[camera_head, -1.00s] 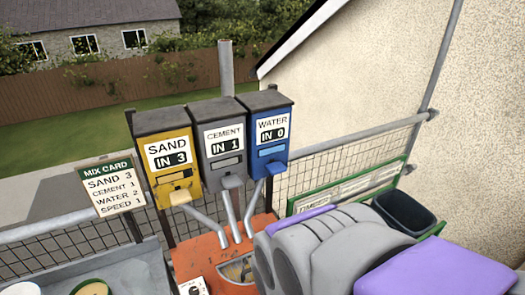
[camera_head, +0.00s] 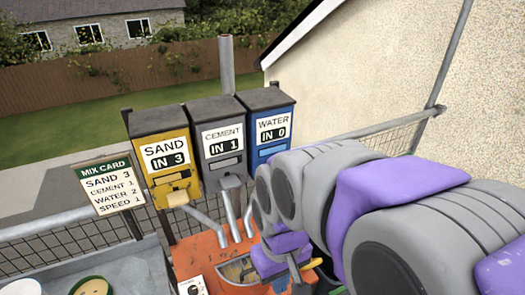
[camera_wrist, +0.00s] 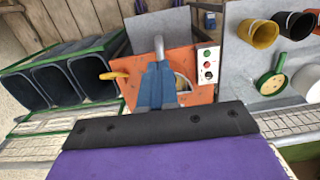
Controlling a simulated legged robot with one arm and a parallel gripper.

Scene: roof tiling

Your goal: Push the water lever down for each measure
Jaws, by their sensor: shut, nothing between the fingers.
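The blue water dispenser (camera_head: 272,122) stands at the right of a row of three, and its label reads IN 0. My arm covers its lower front, so its lever is hidden. The mix card (camera_head: 108,186) reads sand 3, cement 1, water 2, speed 1. My gripper (camera_head: 293,268) is low in front of the dispensers, over the orange mixer (camera_head: 205,258), and looks below the water lever's height. In the wrist view the gripper (camera_wrist: 157,88) is shut and empty above the mixer. I cannot tell whether it touches anything.
The yellow sand dispenser (camera_head: 165,155) reads IN 3 and the grey cement dispenser (camera_head: 219,140) reads IN 1. A control box (camera_wrist: 207,66) and a yellow handle (camera_wrist: 114,75) flank the mixer. Dark bins (camera_wrist: 55,82) stand at one side; cups and a green pan (camera_wrist: 271,80) at the other.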

